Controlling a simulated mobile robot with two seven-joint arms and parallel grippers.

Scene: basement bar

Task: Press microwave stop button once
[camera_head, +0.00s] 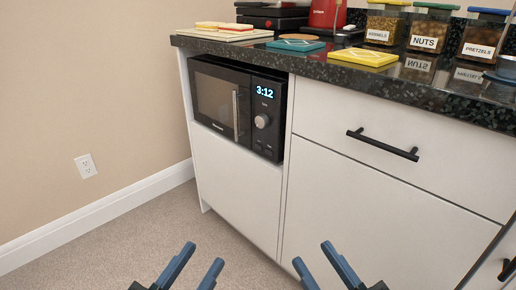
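The black microwave (216,96) sits in an open nook under the counter, left of centre, with its door closed. Its control panel on the right side has a lit clock reading 3:12 (265,92) and a silver knob (262,121). Small markings show near the knob, but the stop button is too small to make out. My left gripper (193,260) is open and empty at the bottom of the view, over the floor. My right gripper (312,257) is open and empty at the bottom, in front of the lower cabinet. Both are well below and apart from the microwave.
A dark speckled counter (443,102) holds labelled jars (429,30), a yellow coaster (363,57), a red appliance (327,14) and stacked boards (222,32). Black handles (384,145) stick out from white cabinets. Carpet (130,243) lies clear at the left.

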